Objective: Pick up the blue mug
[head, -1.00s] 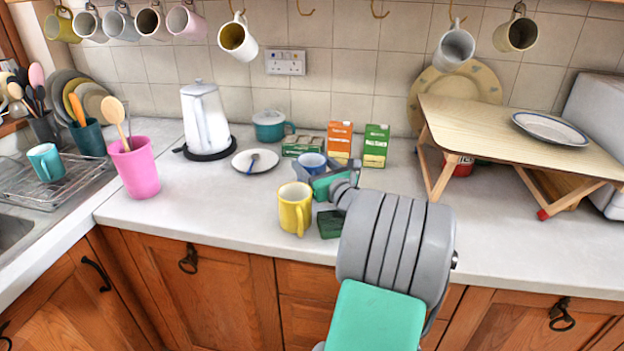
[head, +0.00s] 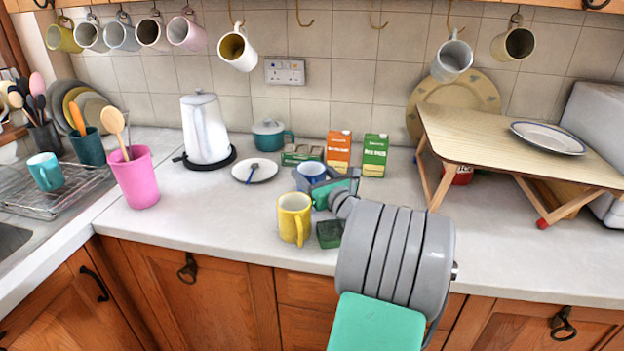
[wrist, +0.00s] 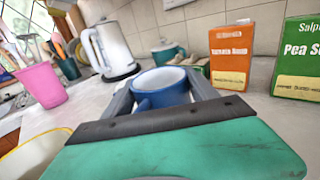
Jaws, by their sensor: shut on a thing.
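The blue mug (head: 312,169) stands upright on the counter behind the yellow mug, with its pale inside showing at the top. In the wrist view the blue mug (wrist: 160,90) sits between the two grey fingers of my gripper (wrist: 163,88). The fingers touch its sides, and my gripper is shut on it. The green palm hides the mug's lower part. In the head view my gripper (head: 318,180) reaches the mug from the front right, and my arm hides part of the counter there. I cannot tell whether the mug's base touches the counter.
The yellow mug (head: 294,218) and a dark green sponge (head: 329,234) are close in front. Two cartons, orange (head: 338,152) and green (head: 374,156), stand just behind right. A plate with a spoon (head: 263,172) lies left. A folding wooden table (head: 480,135) stands right.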

